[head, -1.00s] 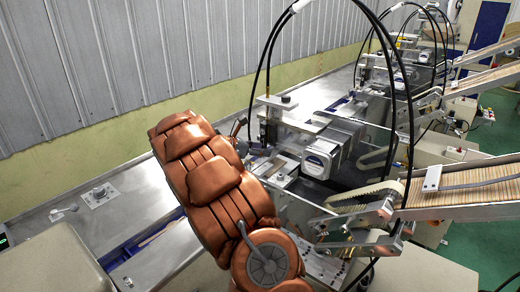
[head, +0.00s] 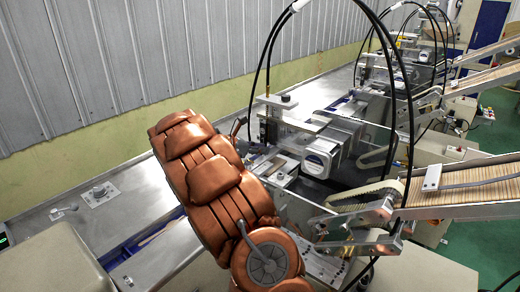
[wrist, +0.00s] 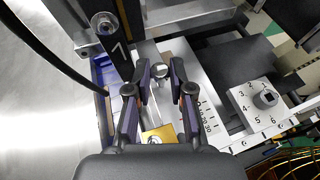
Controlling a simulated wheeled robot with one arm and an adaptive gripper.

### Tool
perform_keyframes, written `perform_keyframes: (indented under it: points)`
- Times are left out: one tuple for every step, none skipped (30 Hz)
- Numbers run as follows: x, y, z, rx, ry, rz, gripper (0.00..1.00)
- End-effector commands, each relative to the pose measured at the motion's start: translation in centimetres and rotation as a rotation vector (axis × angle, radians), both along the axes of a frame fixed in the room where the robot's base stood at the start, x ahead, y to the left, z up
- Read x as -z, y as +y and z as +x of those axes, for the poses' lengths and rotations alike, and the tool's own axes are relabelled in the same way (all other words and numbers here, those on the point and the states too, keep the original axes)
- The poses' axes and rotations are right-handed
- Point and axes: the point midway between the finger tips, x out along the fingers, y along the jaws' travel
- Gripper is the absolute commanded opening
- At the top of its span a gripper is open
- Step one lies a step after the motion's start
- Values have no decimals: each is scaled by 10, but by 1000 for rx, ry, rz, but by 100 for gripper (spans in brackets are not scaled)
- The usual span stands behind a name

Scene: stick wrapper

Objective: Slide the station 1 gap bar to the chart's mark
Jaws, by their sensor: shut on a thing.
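In the wrist view, my gripper (wrist: 160,76) is shut on a round metal knob (wrist: 160,71), which I take for the grip of the station 1 gap bar. The bar itself is mostly hidden by the fingers. A pale plate with a printed scale (wrist: 207,117) lies just right of the right finger; its numbers are small. A black post marked "1" (wrist: 115,48) stands just left of the knob. In the head view, my arm hides most of the gripper. I cannot make out the chart.
A numbered dial plate (wrist: 245,112) sits to the right in the wrist view. Black hoses (head: 262,85) arch over the station in the head view. A conveyor of sticks (head: 465,190) slopes in from the right. The steel bench (head: 75,225) at left is largely clear.

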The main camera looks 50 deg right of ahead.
Motion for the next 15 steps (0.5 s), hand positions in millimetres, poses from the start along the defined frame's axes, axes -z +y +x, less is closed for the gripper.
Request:
perform_keyframes:
  points:
    - [-1,0,0,-1,0,0,0]
    - [-1,1,0,-1,0,-1,0]
    - [-2,3,0,-1,1,-1,0]
    - [-2,5,0,-1,1,-1,0]
    - [-3,7,0,-1,1,-1,0]
    - [-2,9,-1,0,1,0,0]
    - [-1,10,-1,1,1,0,0]
    - [0,10,-1,1,0,1,0]
    - [0,10,-1,1,0,1,0]
    - [0,10,-1,1,0,1,0]
    - [0,10,-1,1,0,1,0]
    - [0,10,-1,1,0,1,0]
    - [0,10,-1,1,0,1,0]
    - [0,10,-1,0,-1,1,22]
    - [0,10,-1,0,0,1,27]
